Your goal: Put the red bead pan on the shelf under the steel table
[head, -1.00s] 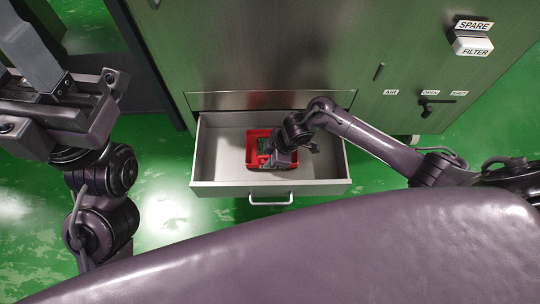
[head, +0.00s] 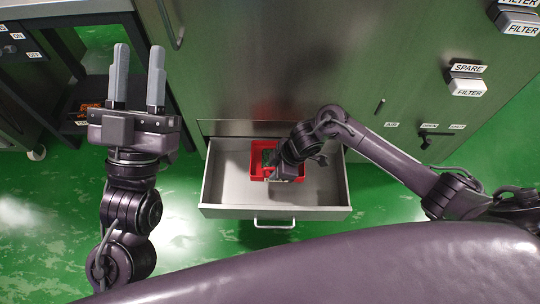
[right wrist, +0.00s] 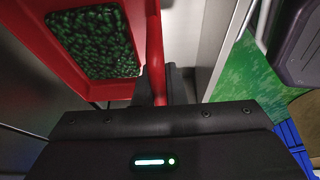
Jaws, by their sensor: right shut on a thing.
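The red bead pan (head: 257,150) is inside the open drawer, and green beads (right wrist: 95,40) show in it in the right wrist view. My right gripper (head: 280,174) reaches down into the drawer and is shut on the pan's red wall (right wrist: 155,55). Its fingertips are mostly hidden in the head view. My left gripper (head: 136,78) is open and empty, its two grey fingers apart, left of the drawer. At the upper left is the steel table (head: 72,9), with a dark shelf (head: 88,92) under it, partly covered by my left gripper.
The pale drawer (head: 222,185) stands out from a tall steel cabinet (head: 285,60). An orange-brown item (head: 90,112) lies at the shelf, unclear. A panel with switches (head: 12,45) is at far left. Filter blocks (head: 466,88) and a lever (head: 428,138) are on the cabinet's right side.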

